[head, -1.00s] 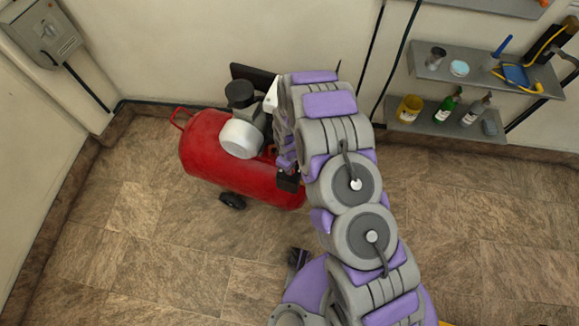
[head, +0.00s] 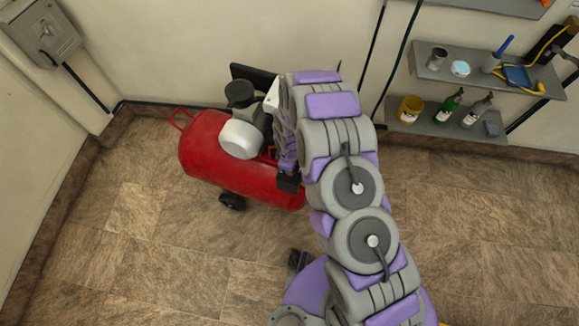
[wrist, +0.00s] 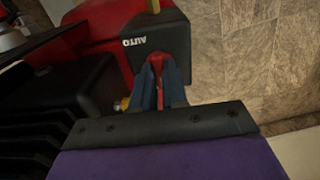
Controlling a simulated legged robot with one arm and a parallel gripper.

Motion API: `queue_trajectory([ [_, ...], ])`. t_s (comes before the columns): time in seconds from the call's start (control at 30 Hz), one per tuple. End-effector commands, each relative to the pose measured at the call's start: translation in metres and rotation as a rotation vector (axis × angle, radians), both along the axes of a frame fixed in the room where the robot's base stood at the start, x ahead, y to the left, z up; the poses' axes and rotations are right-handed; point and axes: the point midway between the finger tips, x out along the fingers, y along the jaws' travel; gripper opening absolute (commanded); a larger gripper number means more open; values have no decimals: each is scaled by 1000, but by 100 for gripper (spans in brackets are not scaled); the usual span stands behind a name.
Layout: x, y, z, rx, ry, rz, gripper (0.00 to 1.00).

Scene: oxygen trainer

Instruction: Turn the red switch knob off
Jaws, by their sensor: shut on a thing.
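The red switch knob (wrist: 157,66) shows in the wrist view on the face of a dark box marked "AUTO" (wrist: 138,42). My gripper (wrist: 158,78) is shut on the knob, with a blue-grey finger on each side of it. The box sits on the red compressor (head: 212,160), which has a black motor and a grey-white cylinder on top. In the head view my arm reaches over the compressor's right end and hides the knob and box. The tip of my gripper is mostly hidden there too.
A brass fitting (wrist: 122,104) is close beside my fingers in the wrist view. Wall shelves (head: 440,125) with bottles and cans stand to the right. A grey electrical box (head: 42,35) hangs at upper left. The tiled floor (head: 150,260) in front is clear.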

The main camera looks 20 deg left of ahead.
Motion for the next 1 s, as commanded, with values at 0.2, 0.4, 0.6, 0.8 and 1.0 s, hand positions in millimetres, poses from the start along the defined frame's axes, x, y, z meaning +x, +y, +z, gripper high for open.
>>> queue_trajectory([
  [0.2, -1, -1, -1, -2, 2, 1, 30],
  [0.4, 0, -1, -1, -1, 1, 0, 38],
  [0.6, 0, -1, 1, 1, -1, -1, 38],
  [0.8, 0, -1, 22, 2, -2, -1, 38],
  [1.0, 0, 0, 65, 3, -3, 0, 38],
])
